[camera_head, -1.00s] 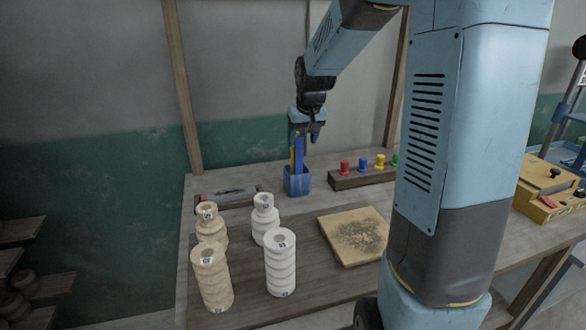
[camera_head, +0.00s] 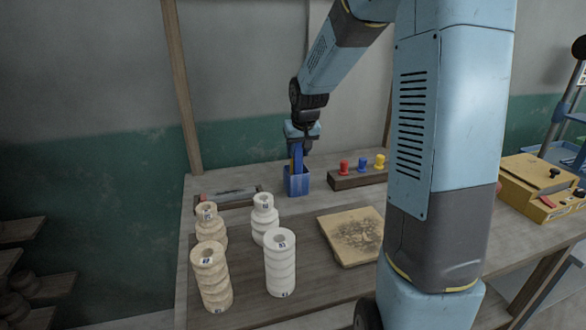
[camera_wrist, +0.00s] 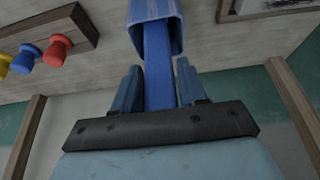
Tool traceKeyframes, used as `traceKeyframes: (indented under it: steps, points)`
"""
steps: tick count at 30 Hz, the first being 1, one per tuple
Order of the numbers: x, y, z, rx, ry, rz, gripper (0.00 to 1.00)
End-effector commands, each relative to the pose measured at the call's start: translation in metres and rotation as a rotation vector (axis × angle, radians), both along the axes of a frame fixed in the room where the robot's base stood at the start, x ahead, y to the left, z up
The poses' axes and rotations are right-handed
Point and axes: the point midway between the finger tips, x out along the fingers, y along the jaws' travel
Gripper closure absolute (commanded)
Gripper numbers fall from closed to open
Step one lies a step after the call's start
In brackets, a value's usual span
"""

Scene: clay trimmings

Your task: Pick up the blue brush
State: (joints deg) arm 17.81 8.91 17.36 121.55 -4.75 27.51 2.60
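The blue brush (camera_head: 298,156) stands upright in a blue cup (camera_head: 297,183) near the back of the bench. In the wrist view the brush (camera_wrist: 158,75) runs from the cup (camera_wrist: 153,10) down between my two fingers. My gripper (camera_wrist: 160,72) is open, with one finger on each side of the brush. The left finger lies very close to it; whether it touches is unclear. A narrow gap shows on the right. In the head view my gripper (camera_head: 302,138) points down just above the cup and hides the top of the brush.
A dark block with red (camera_head: 344,166), blue and yellow pegs stands right of the cup. A tool tray (camera_head: 227,198) lies to the left. Several stacked clay pieces (camera_head: 280,262) and a board (camera_head: 352,235) stand in front.

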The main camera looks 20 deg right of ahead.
Motion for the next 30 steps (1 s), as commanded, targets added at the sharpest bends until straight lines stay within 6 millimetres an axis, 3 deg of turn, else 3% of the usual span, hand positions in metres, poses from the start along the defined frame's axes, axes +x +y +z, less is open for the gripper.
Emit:
traceKeyframes:
  steps: [11,20,30]
  points:
    - [0.000,0.000,0.000,0.000,0.000,0.000,0.95]
    - [0.000,0.000,0.004,0.000,-0.002,0.000,0.95]
    - [0.001,0.001,0.058,-0.001,-0.004,0.001,0.95]
